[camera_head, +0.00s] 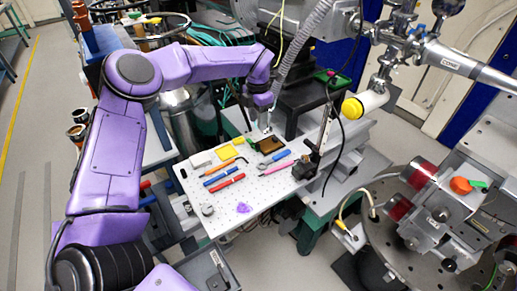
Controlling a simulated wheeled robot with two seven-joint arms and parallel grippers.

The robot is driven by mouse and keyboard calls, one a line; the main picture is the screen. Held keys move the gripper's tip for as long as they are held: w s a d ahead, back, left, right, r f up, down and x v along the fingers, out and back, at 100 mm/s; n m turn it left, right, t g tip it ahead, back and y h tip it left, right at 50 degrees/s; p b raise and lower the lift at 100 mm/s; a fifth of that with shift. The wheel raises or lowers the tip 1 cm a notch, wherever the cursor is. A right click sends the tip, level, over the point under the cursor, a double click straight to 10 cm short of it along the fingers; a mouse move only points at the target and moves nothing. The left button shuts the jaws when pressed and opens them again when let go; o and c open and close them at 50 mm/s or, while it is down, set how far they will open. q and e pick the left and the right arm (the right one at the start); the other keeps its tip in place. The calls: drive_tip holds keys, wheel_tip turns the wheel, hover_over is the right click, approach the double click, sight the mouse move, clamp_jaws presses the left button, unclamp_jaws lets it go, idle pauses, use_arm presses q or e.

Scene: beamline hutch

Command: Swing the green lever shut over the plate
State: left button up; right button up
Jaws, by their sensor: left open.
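My left gripper (265,126) comes in from the left and points down just above the back of the white perforated board. It is open, and I see nothing between its fingers. Right below it lies a small dark holder with a brown plate (271,146). A narrow green part (250,142), which looks like the green lever, shows at the plate's left side. It is too small to tell its exact angle or whether the gripper touches it. My right gripper is not in view.
The white perforated board (225,221) carries a yellow block (230,150), a red tool (226,182), a blue tool (220,175), a pink tool (275,164) and a purple piece (243,208). A black post (311,163) with cables stands at the board's right. Metal beamline equipment fills the right side.

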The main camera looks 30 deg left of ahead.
sight(258, 144)
use_arm(q)
wheel_tip(258, 144, down, 10)
drive_tip(key=p, duration=0.3)
drive_tip(key=shift+f, duration=0.45)
clamp_jaws()
